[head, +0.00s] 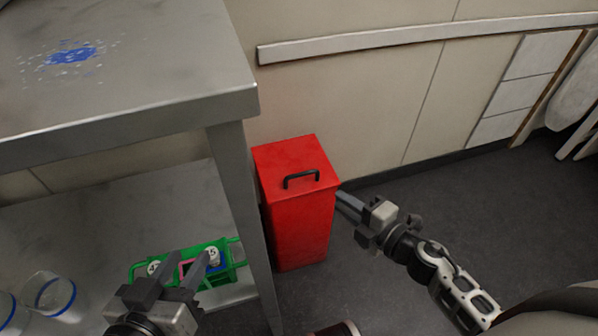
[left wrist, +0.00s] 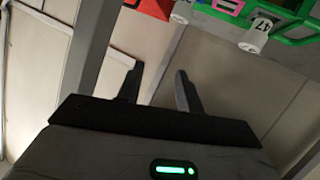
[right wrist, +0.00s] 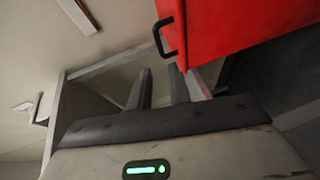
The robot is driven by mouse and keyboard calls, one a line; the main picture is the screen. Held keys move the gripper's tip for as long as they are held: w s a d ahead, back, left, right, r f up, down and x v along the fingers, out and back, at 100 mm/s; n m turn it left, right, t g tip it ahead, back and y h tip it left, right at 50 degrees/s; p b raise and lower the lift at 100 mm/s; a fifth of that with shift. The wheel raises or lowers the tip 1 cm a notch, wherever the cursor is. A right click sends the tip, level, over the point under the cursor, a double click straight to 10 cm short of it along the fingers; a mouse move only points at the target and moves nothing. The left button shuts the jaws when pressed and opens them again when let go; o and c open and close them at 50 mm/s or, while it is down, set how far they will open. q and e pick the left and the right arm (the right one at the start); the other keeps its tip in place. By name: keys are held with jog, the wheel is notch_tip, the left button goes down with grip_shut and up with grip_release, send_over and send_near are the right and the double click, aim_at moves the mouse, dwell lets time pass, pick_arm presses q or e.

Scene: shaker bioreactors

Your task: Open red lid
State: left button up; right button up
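A tall red bin (head: 298,225) stands on the floor beside the metal table. Its red lid (head: 275,156) is closed and carries a black handle (head: 301,178). The right wrist view shows the red bin (right wrist: 235,28) and the handle (right wrist: 160,38) close beyond the fingers. My right gripper (head: 347,203) is at the bin's right side, apart from the handle. Its fingers (right wrist: 160,88) are open and empty. My left gripper (head: 187,264) is over the lower shelf at the left. Its fingers (left wrist: 160,85) are open and empty. Part of the red bin shows in the left wrist view (left wrist: 155,7).
A metal table (head: 120,85) with a blue spill (head: 72,55) rises at left; its leg (head: 243,220) is near the bin. A green rack (head: 228,266) with numbered white caps and glass vessels (head: 50,292) is below. Floor is clear at right.

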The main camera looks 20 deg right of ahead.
aim_at(304, 175)
jog(key=b+x, duration=0.2)
jog(key=x, duration=1.2)
jog(key=shift+r, duration=0.1)
grip_shut()
